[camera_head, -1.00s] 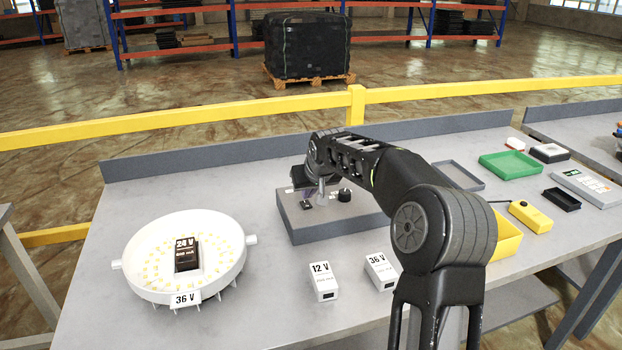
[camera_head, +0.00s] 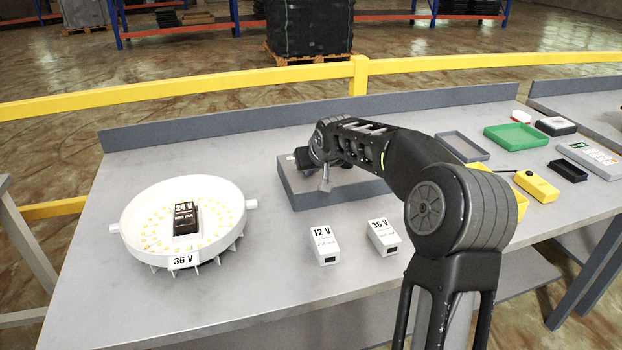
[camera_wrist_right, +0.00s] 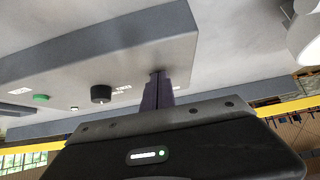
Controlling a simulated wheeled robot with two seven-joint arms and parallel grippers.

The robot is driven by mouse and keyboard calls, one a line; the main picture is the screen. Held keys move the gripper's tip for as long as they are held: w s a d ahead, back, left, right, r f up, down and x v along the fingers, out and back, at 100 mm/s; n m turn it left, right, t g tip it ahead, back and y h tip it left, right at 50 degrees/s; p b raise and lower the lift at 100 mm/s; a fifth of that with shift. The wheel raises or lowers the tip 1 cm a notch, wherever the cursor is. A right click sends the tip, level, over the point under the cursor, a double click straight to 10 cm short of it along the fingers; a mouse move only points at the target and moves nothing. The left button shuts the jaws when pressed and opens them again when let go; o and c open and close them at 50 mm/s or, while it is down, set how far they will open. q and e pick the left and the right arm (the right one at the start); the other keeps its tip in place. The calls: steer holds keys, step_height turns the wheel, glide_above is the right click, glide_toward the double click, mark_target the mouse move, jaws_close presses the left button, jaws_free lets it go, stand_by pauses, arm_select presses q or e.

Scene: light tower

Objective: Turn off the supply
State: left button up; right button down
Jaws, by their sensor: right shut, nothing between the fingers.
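The supply is a grey box (camera_head: 300,197) on the table, mostly behind my right arm in the head view. In the right wrist view its panel (camera_wrist_right: 130,63) carries a black knob (camera_wrist_right: 101,93), a green round part (camera_wrist_right: 40,98) and small white labels. My right gripper (camera_wrist_right: 157,75) is shut and empty, its dark fingers pointing at the panel beside the knob. I cannot tell whether the tips touch it. The black switch seen earlier on the panel is hidden now. In the head view the right gripper (camera_head: 312,176) is over the box's left part. My left gripper is not in view.
A white round lamp housing (camera_head: 130,215) holds a black 24 V block (camera_head: 186,219). White 12 V (camera_head: 325,245) and 36 V (camera_head: 383,238) blocks stand in front of the supply. Trays and a yellow device (camera_head: 537,187) lie to the right. The table's front left is clear.

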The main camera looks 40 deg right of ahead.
steer(key=shift+s+p, duration=0.1)
steer(key=shift+p, duration=0.35)
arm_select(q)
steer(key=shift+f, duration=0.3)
arm_select(e)
steer(key=shift+f, duration=0.1)
arm_select(q)
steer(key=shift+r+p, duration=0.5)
steer(key=shift+p, duration=0.05)
arm_select(e)
steer(key=shift+r, duration=0.8)
